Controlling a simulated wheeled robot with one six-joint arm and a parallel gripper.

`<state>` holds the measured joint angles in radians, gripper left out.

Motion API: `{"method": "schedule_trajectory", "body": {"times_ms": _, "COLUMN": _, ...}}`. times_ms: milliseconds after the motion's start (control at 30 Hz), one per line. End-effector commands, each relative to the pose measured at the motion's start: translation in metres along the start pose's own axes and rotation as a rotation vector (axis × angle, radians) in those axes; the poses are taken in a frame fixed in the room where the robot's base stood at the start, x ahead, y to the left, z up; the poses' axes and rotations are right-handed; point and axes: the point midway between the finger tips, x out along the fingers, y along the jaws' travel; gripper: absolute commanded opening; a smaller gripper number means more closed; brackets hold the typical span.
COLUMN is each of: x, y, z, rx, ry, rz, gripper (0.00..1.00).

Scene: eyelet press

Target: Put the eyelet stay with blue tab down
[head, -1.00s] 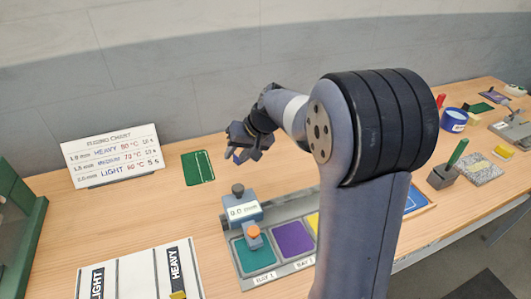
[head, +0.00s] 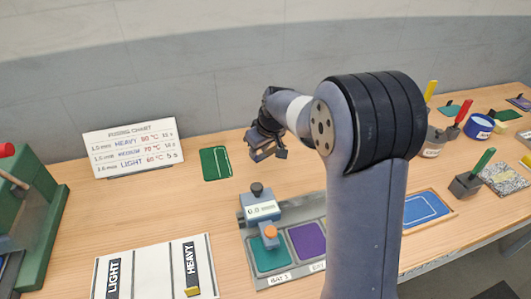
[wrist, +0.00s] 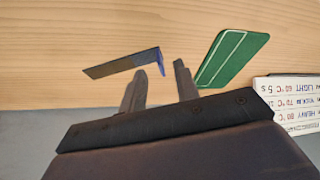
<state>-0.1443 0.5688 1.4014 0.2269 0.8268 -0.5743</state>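The eyelet stay (wrist: 122,64), a dark angled strip, shows in the wrist view with its blue tab (wrist: 161,60) at the right end. It is just beyond my fingertips, over bare wood, left of the green mat (wrist: 233,59). My gripper (wrist: 160,78) has its two fingers apart, and I see no finger touching the stay. Whether the stay rests flat on the wood is hard to tell. In the head view my gripper (head: 264,152) hangs over the back of the bench, right of the green mat (head: 216,163); I cannot make out the stay there.
The fusing chart (head: 133,147) stands at the back left. A gauge (head: 262,209) sits over the bay tray (head: 272,280) in front of my gripper. A LIGHT/HEAVY board (head: 150,268) and green press (head: 45,215) are at left. Pots and a blue-rimmed tin (head: 479,127) stand at right.

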Motion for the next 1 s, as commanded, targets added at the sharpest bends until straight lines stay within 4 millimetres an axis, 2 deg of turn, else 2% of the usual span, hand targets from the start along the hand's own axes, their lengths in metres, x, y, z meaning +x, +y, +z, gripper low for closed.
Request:
{"method": "schedule_trajectory", "body": {"times_ms": 200, "x": 0.029, "y": 0.0, "z": -0.005, "rx": 0.001, "ry": -0.002, "rz": -0.002, "gripper": 0.3}}
{"method": "schedule_trajectory", "body": {"times_ms": 300, "x": 0.037, "y": 0.0, "z": -0.005, "rx": 0.001, "ry": -0.001, "rz": -0.001, "gripper": 0.3}}
{"method": "schedule_trajectory", "body": {"times_ms": 567, "x": 0.039, "y": 0.0, "z": -0.005, "rx": 0.001, "ry": 0.001, "rz": 0.0, "gripper": 0.3}}
{"method": "schedule_trajectory", "body": {"times_ms": 933, "x": 0.039, "y": 0.001, "z": -0.005, "rx": 0.001, "ry": 0.0, "rz": 0.0, "gripper": 0.01}}
{"method": "schedule_trajectory", "body": {"times_ms": 1000, "x": 0.039, "y": 0.001, "z": -0.005, "rx": 0.001, "ry": 0.0, "rz": 0.0, "gripper": 0.0}}
